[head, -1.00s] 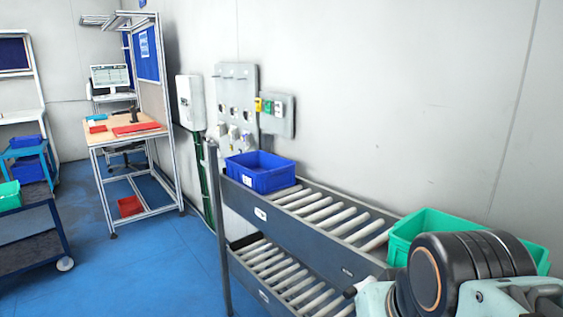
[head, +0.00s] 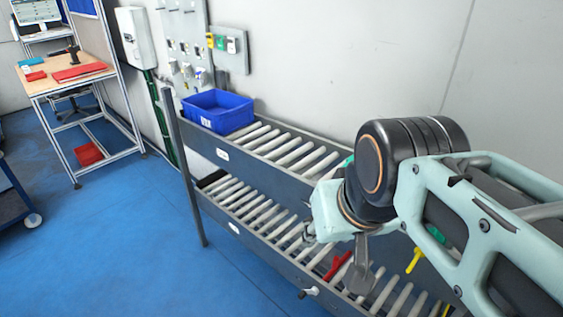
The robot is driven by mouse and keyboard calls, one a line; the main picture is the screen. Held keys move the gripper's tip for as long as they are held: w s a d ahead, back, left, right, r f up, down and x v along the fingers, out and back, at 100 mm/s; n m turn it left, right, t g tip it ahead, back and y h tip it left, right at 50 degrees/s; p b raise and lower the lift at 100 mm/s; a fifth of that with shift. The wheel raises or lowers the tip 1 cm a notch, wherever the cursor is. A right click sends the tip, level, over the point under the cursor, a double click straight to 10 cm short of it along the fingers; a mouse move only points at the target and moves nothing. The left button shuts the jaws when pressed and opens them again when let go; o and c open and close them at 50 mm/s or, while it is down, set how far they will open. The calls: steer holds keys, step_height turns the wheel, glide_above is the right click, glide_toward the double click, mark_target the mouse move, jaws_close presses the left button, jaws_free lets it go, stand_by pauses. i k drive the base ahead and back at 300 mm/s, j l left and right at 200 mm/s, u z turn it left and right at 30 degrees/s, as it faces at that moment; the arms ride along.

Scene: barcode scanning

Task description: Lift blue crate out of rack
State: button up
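The blue crate (head: 220,113) sits upright on the far left end of the rack's upper roller level, close to the wall. Its open top faces up, and it looks empty from here. The rack (head: 270,175) has two sloping levels of grey rollers. My arm reaches in from the right over the rack.
A green crate (head: 435,233) is mostly hidden behind my arm. A red piece (head: 338,265) and a yellow piece (head: 413,260) show near the lower level. A grey post (head: 184,165) stands at the rack's left end. Open blue floor (head: 130,250) lies left.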

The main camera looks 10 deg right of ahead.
mark_target(221, 111)
steer(key=i+j+z, duration=0.1)
steer(key=i+j, duration=0.4)
steer(key=i+j+z, duration=0.15)
steer(key=i+j, duration=0.35)
steer(key=i+j+z, duration=0.1)
steer(key=i+j, duration=0.3)
steer(key=j, duration=0.3)
